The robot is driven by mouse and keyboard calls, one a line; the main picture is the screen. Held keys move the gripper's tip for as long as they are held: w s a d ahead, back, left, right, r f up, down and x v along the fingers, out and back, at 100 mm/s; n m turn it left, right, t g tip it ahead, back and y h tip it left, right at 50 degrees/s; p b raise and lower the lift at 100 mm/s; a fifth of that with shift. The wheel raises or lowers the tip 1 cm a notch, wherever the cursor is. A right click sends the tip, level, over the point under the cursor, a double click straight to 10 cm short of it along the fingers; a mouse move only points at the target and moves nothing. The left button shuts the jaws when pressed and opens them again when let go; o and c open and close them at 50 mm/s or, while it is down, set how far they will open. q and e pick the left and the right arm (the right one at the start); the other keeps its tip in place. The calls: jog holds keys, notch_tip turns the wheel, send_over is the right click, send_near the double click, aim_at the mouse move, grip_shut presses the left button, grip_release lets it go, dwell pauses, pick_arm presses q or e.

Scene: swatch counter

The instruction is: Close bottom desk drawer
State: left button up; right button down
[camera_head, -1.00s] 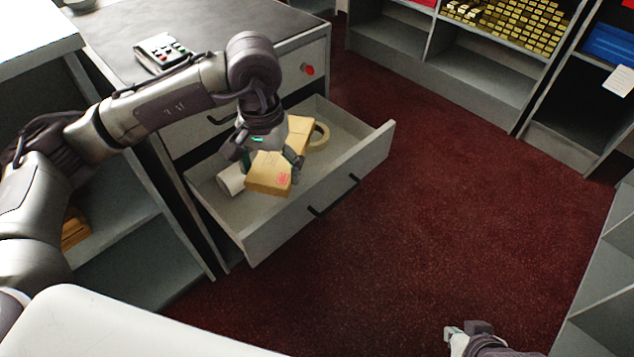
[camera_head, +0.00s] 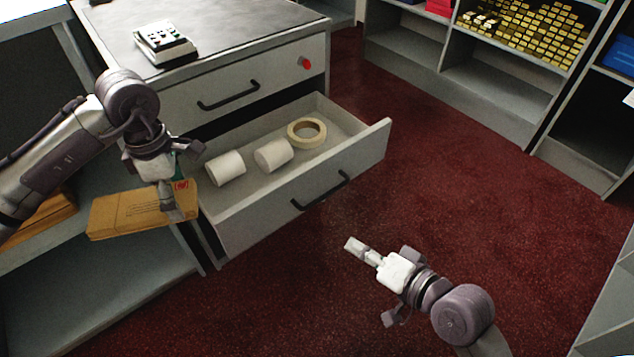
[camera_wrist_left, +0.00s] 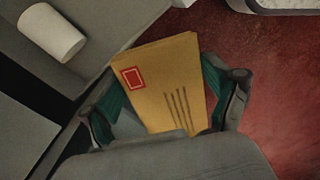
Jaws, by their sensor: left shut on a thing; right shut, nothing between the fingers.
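The bottom desk drawer (camera_head: 248,220) is pulled open, with its front panel facing the red floor and a dark handle (camera_head: 320,190) on it. Inside lie two white rolls (camera_head: 225,168) and a ring of tape (camera_head: 307,132). My left gripper (camera_head: 172,205) is shut on a brown envelope packet (camera_head: 125,214), held left of the drawer, by the shelf. The packet also shows between the fingers in the left wrist view (camera_wrist_left: 172,80), with its red stamp up. My right gripper (camera_head: 362,250) is shut and empty over the floor, in front of the drawer and apart from it.
The upper desk drawer (camera_head: 262,90) is shut. A card terminal (camera_head: 165,42) sits on the desktop. A grey shelf at the left holds more brown envelopes (camera_head: 38,222). Shelves with yellow boxes (camera_head: 530,30) stand at the back right. The red carpet (camera_head: 450,170) is clear between them.

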pick_arm(q)
jog(key=f+n, duration=0.1)
jog(key=n, duration=0.2)
jog(key=a+f+n+b, duration=0.1)
jog(key=n, duration=0.2)
jog(key=w+a+f+n+b, duration=0.1)
jog(key=n, duration=0.2)
jog(key=shift+w+a, duration=0.1)
jog(key=shift+a, duration=0.1)
pick_arm(e)
jog(key=w+r+m+t+y, duration=0.2)
jog(key=w+m+t, duration=0.1)
jog(key=w+m, duration=0.15)
pick_arm(q)
jog(key=shift+w+a+f+n, duration=0.1)
jog(key=shift+a+f+n, duration=0.1)
jog(key=shift+n, duration=0.7)
pick_arm(e)
jog(key=m+b, duration=0.2)
jog(key=b, duration=0.1)
send_near(310, 170)
jog(key=shift+t, duration=0.4)
jog(key=x, duration=0.7)
jog(key=shift+a+f, duration=0.25)
pick_arm(q)
notch_tip(310, 170, down, 2)
jog(key=shift+f, duration=0.15)
